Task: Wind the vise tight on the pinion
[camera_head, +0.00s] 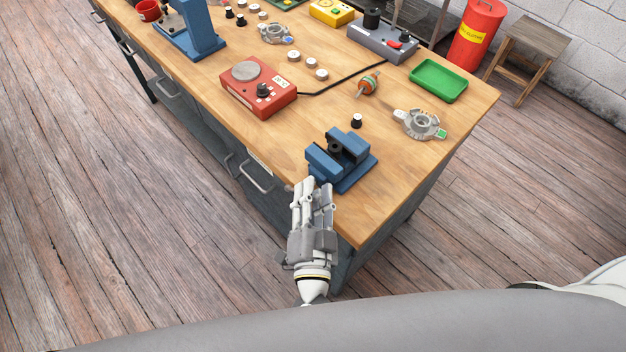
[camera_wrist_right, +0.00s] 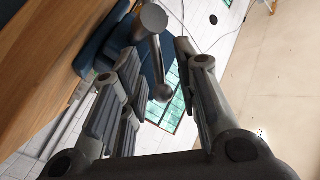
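The blue vise (camera_head: 352,172) stands on the near right corner of the workbench. A dark round part, which may be the pinion (camera_head: 335,146), sits between its jaws; I cannot tell how tightly. My right gripper (camera_head: 316,184) is at the vise's near side, over the bench's front edge. In the right wrist view the gripper (camera_wrist_right: 165,85) is open. The vise's grey screw head and handle bar with a ball end (camera_wrist_right: 161,92) show between its fingers, with no clear contact. The blue vise body (camera_wrist_right: 100,45) is behind them. My left gripper is out of view.
A small black part with a white top (camera_head: 356,121) stands behind the vise. A grey housing (camera_head: 421,124), a green tray (camera_head: 439,80), a copper rotor (camera_head: 368,84) and a red tester (camera_head: 258,88) lie around. Bare bench top is right of the vise.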

